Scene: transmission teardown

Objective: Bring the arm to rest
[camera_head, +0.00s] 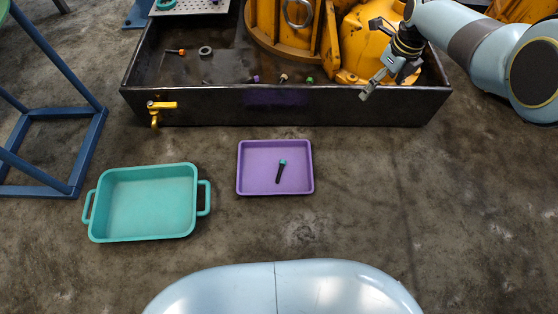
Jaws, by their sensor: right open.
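My right arm comes in from the upper right. My right gripper (374,83) is open and empty, above the front right rim of a dark metal tray (400,108). Behind it in the tray is a yellow transmission housing (366,42). My left gripper is not in view.
A purple tray (256,183) on the floor holds a dark bolt with a teal head (281,171). An empty teal basin (150,203) lies left of it. A brass tap (160,108) juts from the metal tray. A blue frame (85,150) stands left. The right floor is clear.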

